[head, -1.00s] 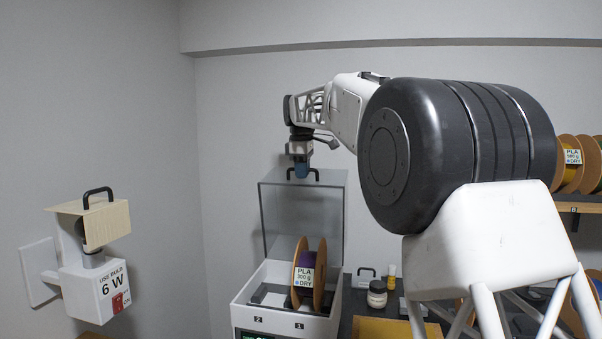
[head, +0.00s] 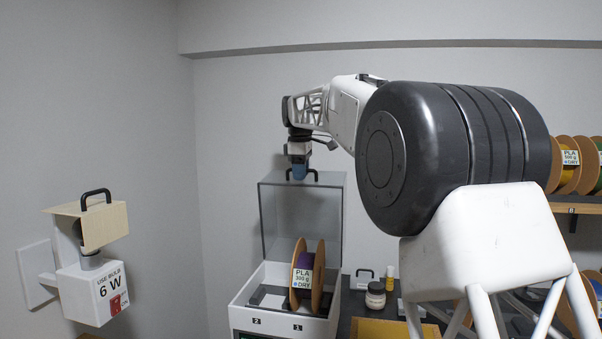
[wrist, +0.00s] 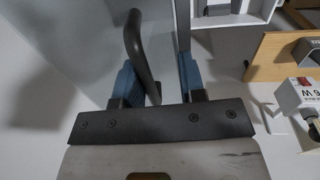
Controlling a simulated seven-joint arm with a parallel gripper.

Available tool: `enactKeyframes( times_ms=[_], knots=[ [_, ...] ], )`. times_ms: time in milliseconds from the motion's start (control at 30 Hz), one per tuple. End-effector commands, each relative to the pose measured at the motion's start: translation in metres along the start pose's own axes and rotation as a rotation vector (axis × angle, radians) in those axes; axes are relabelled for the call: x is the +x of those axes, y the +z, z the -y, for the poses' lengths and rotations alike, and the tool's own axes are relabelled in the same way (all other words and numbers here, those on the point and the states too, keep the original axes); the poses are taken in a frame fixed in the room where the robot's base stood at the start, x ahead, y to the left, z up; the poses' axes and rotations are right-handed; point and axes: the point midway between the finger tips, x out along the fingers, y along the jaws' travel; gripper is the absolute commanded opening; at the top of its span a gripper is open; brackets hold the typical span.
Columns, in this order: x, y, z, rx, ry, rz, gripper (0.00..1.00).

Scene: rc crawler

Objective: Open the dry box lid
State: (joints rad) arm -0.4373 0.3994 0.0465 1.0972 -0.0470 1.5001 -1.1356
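The dry box (head: 285,325) is a white box at the lower middle of the head view. Its clear lid (head: 275,220) stands upright at the back of the box, leaving the top open. A black handle (head: 316,173) is on the lid's upper edge. My gripper (head: 299,174) is at this handle. In the wrist view, the blue fingers of my gripper (wrist: 160,80) are apart. The handle (wrist: 138,50) passes between them, close to the left finger, with a gap to the right finger. I cannot tell whether it touches the left one.
A spool labelled PLA (head: 308,275) stands in the box. A jar (head: 375,295) and small items stand right of it. A bulb fixture (head: 90,290) with a handled wooden cover (head: 105,225) is at left. More spools (head: 570,170) sit on a right shelf.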

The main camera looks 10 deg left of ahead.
Motion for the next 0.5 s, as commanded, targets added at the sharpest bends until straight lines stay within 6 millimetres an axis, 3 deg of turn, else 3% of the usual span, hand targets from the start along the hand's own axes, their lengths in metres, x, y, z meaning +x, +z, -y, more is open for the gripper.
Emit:
enactKeyframes(
  times_ms=[167, 500],
  knots=[
    [-0.011, 0.0, 0.0, 0.0, 0.001, 0.0, 0.37],
    [-0.051, 0.0, 0.0, 0.0, 0.0, 0.0, 0.37]
  ],
)
